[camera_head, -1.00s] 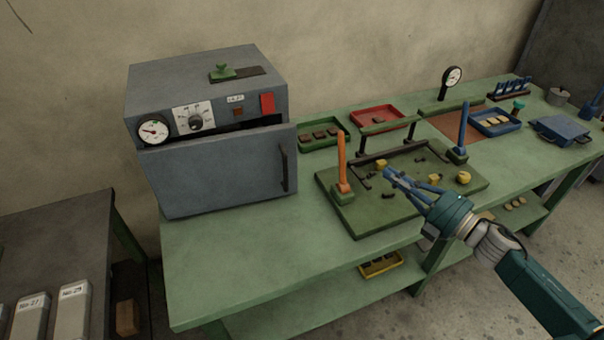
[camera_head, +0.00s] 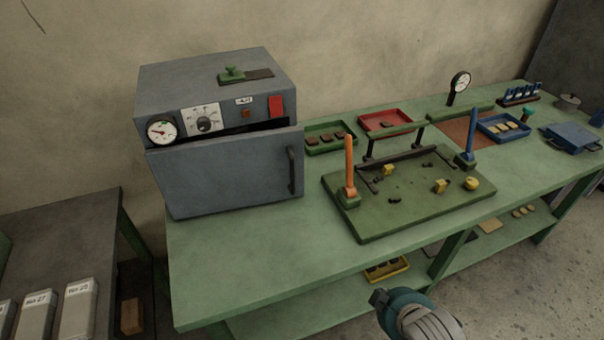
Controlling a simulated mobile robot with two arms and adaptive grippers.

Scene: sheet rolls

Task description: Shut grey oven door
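The grey oven (camera_head: 170,95) stands at the left end of the green bench. Its grey door (camera_head: 225,175) covers most of the front but sits slightly ajar, with a dark gap along its top edge, clearest toward the right. The door's dark upright handle (camera_head: 293,170) is near its right edge. My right gripper (camera_head: 385,300) is low at the bottom of the view, in front of the bench and well apart from the door. Its teal housing shows, but I cannot make out its fingers. My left gripper is not in view.
A green board (camera_head: 420,205) with an orange post (camera_head: 350,165) and a blue post (camera_head: 472,135) lies right of the oven. Green (camera_head: 322,151) and red (camera_head: 375,113) trays sit behind it. The bench front before the oven is clear. A dark side table (camera_head: 70,220) stands at left.

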